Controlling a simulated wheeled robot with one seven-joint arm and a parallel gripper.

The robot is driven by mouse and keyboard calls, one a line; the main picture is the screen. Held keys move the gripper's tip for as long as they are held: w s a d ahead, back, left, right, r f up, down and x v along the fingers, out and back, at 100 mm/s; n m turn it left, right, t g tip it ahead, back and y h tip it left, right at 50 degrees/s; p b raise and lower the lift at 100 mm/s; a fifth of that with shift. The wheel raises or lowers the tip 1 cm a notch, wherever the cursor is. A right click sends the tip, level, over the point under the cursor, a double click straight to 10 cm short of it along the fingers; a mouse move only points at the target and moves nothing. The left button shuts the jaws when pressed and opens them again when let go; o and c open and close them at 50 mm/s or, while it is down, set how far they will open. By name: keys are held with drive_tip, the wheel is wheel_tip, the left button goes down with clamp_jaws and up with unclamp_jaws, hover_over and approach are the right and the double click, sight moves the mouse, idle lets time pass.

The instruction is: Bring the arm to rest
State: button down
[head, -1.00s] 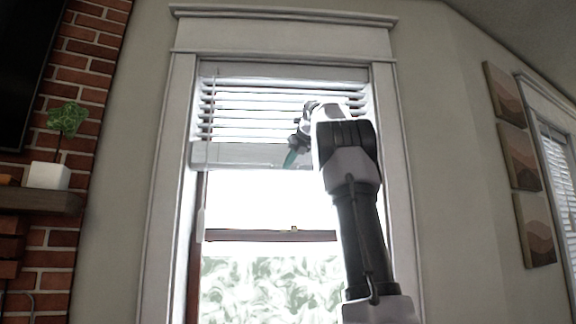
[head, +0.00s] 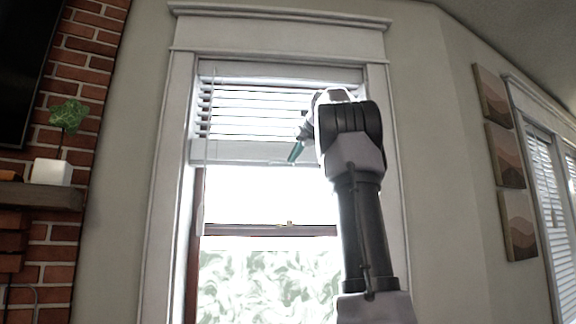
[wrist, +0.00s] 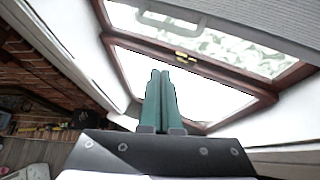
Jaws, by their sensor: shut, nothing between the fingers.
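My gripper (head: 295,152) is raised in front of the window, its teal fingers near the bottom rail of the blind in the head view. In the wrist view my gripper (wrist: 161,75) shows its two teal fingers side by side, shut, with nothing between them. My arm stands upright over the right part of the window (head: 265,215). The blind (head: 245,152) is partly drawn up and covers the top of the window. Whether the fingers touch the blind cannot be told.
A brick fireplace wall (head: 75,150) with a mantel shelf (head: 40,197) stands at the left. A white pot (head: 51,172) with a green plant (head: 67,118) is on the shelf. Several pictures (head: 505,155) hang on the right wall, beside another window.

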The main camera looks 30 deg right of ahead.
drive_tip(key=shift+v, duration=1.25)
drive_tip(key=s+a+f+n+g, duration=0.1)
drive_tip(key=s+a+f+n, duration=0.6)
drive_tip(key=f, duration=0.6)
drive_tip(key=s+a+f+n+g, duration=0.2)
drive_tip(key=s+a+f+n, duration=0.5)
drive_tip(key=s+f+n, duration=0.5)
drive_tip(key=s+a+f+n+g+y, duration=0.1)
drive_tip(key=s+a+f+n, duration=0.6)
drive_tip(key=f+n, duration=0.6)
wheel_tip(320, 180, down, 3)
drive_tip(key=s, duration=0.2)
drive_tip(key=shift+s+a+r+g, duration=0.25)
drive_tip(key=shift+s+a+g, duration=0.05)
drive_tip(key=shift+s+g, duration=0.1)
